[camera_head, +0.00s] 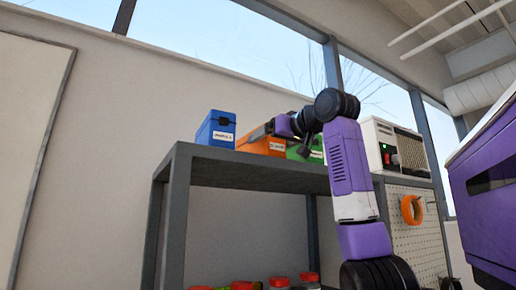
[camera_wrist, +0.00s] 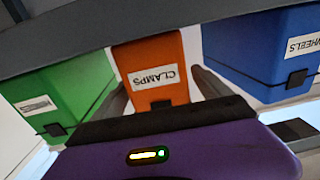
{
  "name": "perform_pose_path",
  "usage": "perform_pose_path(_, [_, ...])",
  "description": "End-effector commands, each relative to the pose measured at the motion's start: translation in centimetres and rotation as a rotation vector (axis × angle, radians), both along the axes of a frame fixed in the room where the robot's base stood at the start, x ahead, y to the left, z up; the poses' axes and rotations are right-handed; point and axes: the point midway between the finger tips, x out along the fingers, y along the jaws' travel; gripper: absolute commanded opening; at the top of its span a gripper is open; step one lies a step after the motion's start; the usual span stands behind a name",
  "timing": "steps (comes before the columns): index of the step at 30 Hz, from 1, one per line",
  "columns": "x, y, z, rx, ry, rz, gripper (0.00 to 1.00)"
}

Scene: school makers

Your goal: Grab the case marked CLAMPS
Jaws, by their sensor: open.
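The orange case marked CLAMPS (camera_wrist: 150,50) appears upside down in the wrist view, between my two fingers. In the head view the orange case (camera_head: 258,144) stands on top of the dark shelf, partly hidden by my gripper (camera_head: 284,127). My gripper (camera_wrist: 160,90) is open, with one finger along each side of the orange case. I cannot tell whether the fingers touch it.
A blue case marked WHEELS (camera_wrist: 262,50) and a green case (camera_wrist: 62,85) flank the orange one closely. The dark shelf (camera_head: 173,185) bears all three cases. A white machine (camera_head: 388,150) stands to the right. An orange ring (camera_head: 407,212) hangs on a pegboard.

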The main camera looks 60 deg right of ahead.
Motion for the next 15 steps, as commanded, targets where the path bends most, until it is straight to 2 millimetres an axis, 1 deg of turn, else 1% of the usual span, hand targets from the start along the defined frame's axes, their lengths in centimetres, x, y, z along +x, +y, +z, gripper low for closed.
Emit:
perform_pose_path(2, [1.1,-0.7,0.4,0.003,0.004,0.0,0.87])
perform_pose_path(7, [2.9,-1.7,0.2,0.004,0.002,0.0,0.87])
perform_pose_path(10, [3.4,-2.0,0.1,0.002,0.001,0.0,0.87])
perform_pose_path(15, [3.5,-2.0,-0.1,0.002,0.001,0.0,0.87])
